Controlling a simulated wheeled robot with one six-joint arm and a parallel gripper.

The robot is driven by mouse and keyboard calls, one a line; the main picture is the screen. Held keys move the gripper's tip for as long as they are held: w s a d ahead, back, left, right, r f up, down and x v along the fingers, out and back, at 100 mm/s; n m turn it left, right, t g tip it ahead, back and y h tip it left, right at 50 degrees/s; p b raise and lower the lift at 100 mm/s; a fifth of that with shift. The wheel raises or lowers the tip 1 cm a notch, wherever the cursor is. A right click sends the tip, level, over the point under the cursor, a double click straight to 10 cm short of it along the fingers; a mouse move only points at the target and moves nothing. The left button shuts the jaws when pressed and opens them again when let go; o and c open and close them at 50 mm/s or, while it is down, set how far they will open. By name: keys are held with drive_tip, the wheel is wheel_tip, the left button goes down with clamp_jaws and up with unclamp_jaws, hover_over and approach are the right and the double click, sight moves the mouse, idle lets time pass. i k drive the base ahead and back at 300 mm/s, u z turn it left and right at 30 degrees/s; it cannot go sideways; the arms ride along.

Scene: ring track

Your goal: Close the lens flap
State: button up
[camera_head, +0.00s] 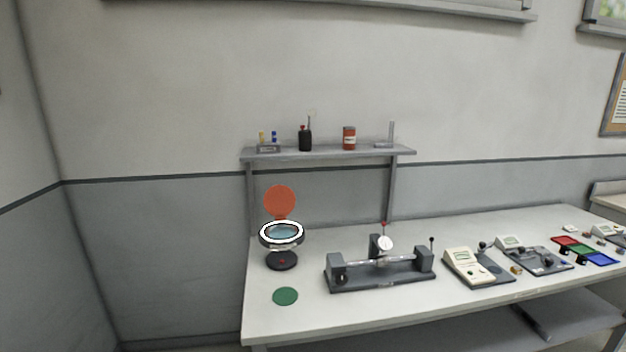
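The lens flap (280,201) is an orange-red disc standing upright, open, at the back of a magnifier. The magnifier head (282,235) is a dark round body with a white ring around a bluish lens, and the lens is uncovered. It stands over a round black base (282,261) with a small red mark, at the left end of the workbench (262,323). My gripper is not in view.
A green disc (285,296) lies in front of the magnifier. A grey fixture with a dial gauge (380,272) stands to its right, then a beige device (465,262). A shelf (330,153) with small items rises behind. The bench's front left is mostly clear.

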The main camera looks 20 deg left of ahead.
sight(279, 201)
drive_tip(key=u, duration=0.15)
drive_tip(key=i, duration=0.95)
drive_tip(key=u, duration=1.4)
drive_tip(key=i, duration=0.8)
drive_tip(key=u, duration=0.75)
